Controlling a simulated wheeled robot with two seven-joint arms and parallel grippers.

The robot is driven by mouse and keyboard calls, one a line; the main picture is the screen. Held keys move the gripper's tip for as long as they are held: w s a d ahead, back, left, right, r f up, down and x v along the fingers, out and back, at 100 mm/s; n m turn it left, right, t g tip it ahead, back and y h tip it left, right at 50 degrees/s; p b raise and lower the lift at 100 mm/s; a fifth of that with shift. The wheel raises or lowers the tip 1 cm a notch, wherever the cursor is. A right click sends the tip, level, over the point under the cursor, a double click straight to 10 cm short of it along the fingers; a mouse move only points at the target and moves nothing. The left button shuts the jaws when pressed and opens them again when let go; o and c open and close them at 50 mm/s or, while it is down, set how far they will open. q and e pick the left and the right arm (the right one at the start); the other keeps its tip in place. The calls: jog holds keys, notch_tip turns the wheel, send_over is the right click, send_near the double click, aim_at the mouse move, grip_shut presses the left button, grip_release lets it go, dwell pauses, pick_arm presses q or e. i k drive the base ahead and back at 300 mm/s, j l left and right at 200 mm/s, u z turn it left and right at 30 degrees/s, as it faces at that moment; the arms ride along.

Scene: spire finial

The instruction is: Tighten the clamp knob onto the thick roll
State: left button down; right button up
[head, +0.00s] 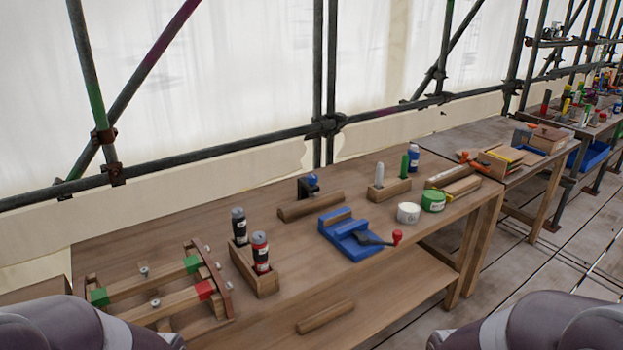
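A small dark clamp with a blue knob (311,180) stands toward the back of the wooden workbench. A thick brown roll (310,207) lies just in front of it; I cannot tell whether the clamp touches it. A second, slimmer-looking roll (325,317) lies alone near the front edge. A blue vise (347,240) with a black lever and red handle end (397,237) sits mid-bench, with a wooden piece at its back. I cannot tell whether the vise jaws grip this piece. Neither gripper shows; only rounded parts of my arms appear in the bottom corners.
White (408,213) and green (433,201) round containers and a holder (389,190) stand right. Bare bench (390,268) lies front right. Scaffold poles rise behind.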

aim_at(313, 180)
jog(key=i+l+z, duration=0.1)
jog(key=i, duration=0.4)
jog(key=i+l+z, duration=0.1)
jog(key=i, duration=0.45)
jog(key=i+l+u, duration=0.35)
jog(key=i, duration=0.15)
jog(key=i+l+u, duration=0.35)
jog(key=i, duration=0.1)
